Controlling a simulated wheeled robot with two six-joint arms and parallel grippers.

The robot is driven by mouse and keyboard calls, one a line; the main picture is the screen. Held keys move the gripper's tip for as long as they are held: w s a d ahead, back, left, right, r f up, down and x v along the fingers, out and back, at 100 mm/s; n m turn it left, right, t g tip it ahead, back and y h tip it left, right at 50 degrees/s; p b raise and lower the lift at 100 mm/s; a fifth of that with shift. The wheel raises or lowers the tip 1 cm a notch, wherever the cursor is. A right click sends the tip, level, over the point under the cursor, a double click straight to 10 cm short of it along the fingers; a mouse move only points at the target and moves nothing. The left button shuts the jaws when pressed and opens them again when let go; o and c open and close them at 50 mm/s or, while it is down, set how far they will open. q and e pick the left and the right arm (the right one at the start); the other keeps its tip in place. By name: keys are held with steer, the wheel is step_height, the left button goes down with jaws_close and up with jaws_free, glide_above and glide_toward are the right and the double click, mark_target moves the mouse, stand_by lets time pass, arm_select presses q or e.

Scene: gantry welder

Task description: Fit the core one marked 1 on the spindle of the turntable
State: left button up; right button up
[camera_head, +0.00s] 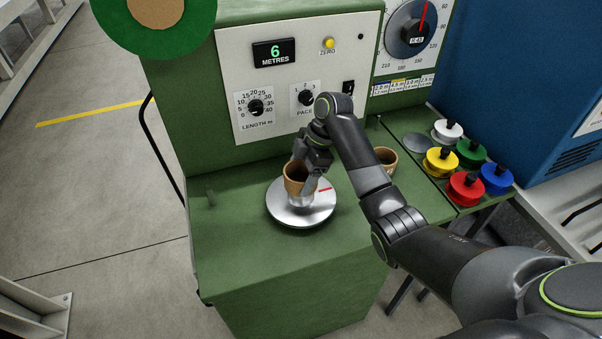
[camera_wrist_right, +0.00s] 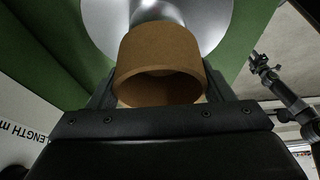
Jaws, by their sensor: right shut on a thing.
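A brown ring-shaped core (camera_head: 294,181) is held over the turntable (camera_head: 318,211), a round silver plate with a red mark. My right gripper (camera_head: 309,172) is shut on the core, which also shows between its fingers in the right wrist view (camera_wrist_right: 160,62). The silver spindle (camera_head: 300,202) shows just below the core. In the right wrist view the spindle (camera_wrist_right: 155,12) lies beyond the core's far end. I cannot tell whether its tip is inside the core. No number is readable on the core. A dark jointed arm, probably my left one, shows small in the right wrist view; its jaws are unclear.
Another brown core (camera_head: 386,158) stands on the green bench, partly behind my right arm. Several coloured spools (camera_head: 465,187) sit at the right. The control panel (camera_head: 298,75) with knobs rises behind the turntable. The green bench top left of the turntable is mostly clear.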

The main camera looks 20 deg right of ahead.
steer(key=shift+f, duration=0.2)
steer(key=shift+f+b, duration=1.35)
steer(key=shift+f, duration=0.9)
steer(key=o, duration=1.1)
steer(key=shift+c, duration=0.2)
steer(key=shift+r, duration=0.1)
